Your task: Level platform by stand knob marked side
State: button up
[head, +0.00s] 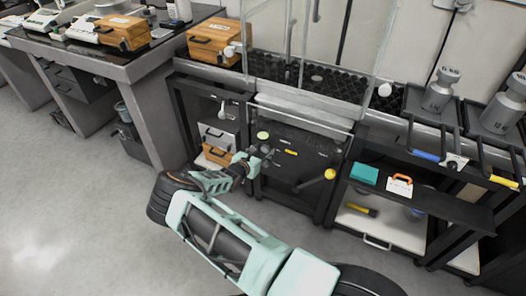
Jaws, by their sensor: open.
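The dark stand cabinet (290,205) stands in the middle, below a clear-walled case. A pale platform edge (305,116) runs along its top; its tilt cannot be told. A small yellow-green disc (262,135) shows at the stand's upper left, and a yellow knob (329,174) on a dark rod sticks out at its right. I cannot read which side is marked. My gripper (265,152) is open and empty in front of the stand's left part, just below the disc in the picture. Contact with the stand cannot be told.
Orange cases (213,40) sit on the bench at upper left. Grey weights (441,90) stand on dark trays at right. A shelf with a teal box (364,172) and a dark-and-yellow torch-like item (361,209) is right of the stand. Grey floor (80,200) is clear at left.

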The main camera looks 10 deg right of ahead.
jog(key=v, duration=1.1)
jog(key=shift+a+r, duration=0.1)
